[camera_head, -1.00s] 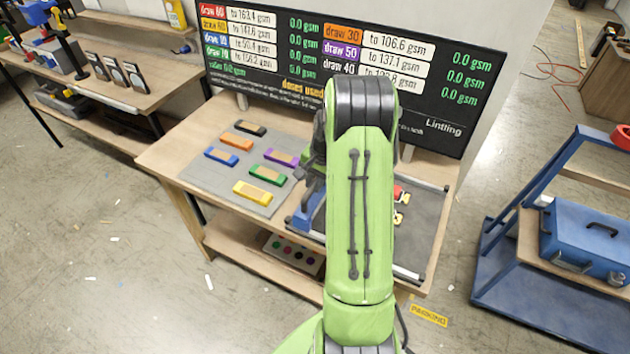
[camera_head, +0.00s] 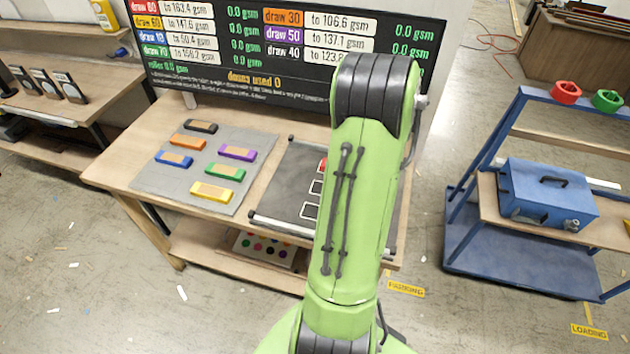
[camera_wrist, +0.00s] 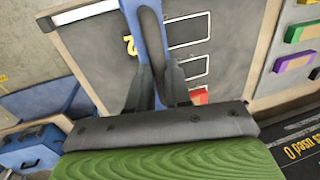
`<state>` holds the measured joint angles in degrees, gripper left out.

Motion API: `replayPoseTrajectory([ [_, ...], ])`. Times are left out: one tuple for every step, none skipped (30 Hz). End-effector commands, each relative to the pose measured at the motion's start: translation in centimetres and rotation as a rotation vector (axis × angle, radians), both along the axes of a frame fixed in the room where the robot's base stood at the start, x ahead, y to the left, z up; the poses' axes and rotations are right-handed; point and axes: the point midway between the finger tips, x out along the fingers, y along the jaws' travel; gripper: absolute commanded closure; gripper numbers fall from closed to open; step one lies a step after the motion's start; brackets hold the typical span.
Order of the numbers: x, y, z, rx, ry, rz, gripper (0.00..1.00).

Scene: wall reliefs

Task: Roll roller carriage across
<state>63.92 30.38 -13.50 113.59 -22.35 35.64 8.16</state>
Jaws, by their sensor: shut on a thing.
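The roller carriage (camera_wrist: 130,12) shows in the wrist view as a blue bar with a dark upright handle (camera_wrist: 152,38). My gripper (camera_wrist: 159,88) is shut on that handle. The carriage stands over a dark grey bed (camera_wrist: 90,50), with white-outlined rectangles on one side and a yellow mark on the other. A red patch (camera_wrist: 200,96) lies beside a finger. In the head view my green arm hides the gripper and carriage. The left part of the bed (camera_head: 284,190) is bare there, with a rail along its front edge.
Several coloured blocks lie on a grey mat (camera_head: 150,180) left of the bed. A display board (camera_head: 285,70) behind reads 0.0 gsm in its visible rows. A blue cart (camera_head: 470,235) with a blue toolbox (camera_head: 548,194) stands to the right, across open floor.

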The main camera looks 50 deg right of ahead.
Motion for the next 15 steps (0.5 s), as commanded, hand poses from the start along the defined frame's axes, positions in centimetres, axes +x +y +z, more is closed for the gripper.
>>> replayPoseTrajectory([
  [-1.6, -0.7, 0.0, -0.004, 0.001, -0.009, 1.0],
  [-2.3, -0.9, 0.0, -0.003, 0.0, -0.009, 1.0],
  [-3.3, -1.3, 0.0, -0.003, 0.001, -0.009, 1.0],
  [-4.0, -1.5, 0.0, -0.002, 0.001, -0.007, 1.0],
  [-4.6, -1.7, 0.0, -0.003, 0.001, -0.008, 1.0],
  [-5.4, -2.0, 0.0, -0.003, 0.001, -0.006, 1.0],
  [-6.0, -2.2, 0.1, -0.003, 0.001, -0.007, 1.0],
  [-6.5, -2.4, 0.1, -0.003, 0.001, -0.005, 1.0],
  [-7.0, -2.6, 0.1, -0.004, 0.001, -0.005, 1.0],
  [-7.5, -2.8, 0.1, -0.004, 0.001, -0.005, 1.0],
  [-7.8, -2.9, 0.1, -0.003, 0.0, -0.004, 1.0],
  [-8.2, -3.0, 0.1, -0.003, 0.0, -0.003, 1.0],
  [-8.4, -3.1, 0.1, -0.003, 0.001, -0.003, 1.0],
  [-8.7, -3.2, 0.1, -0.003, 0.001, -0.003, 1.0],
  [-8.9, -3.3, 0.1, -0.003, 0.001, -0.003, 1.0],
])
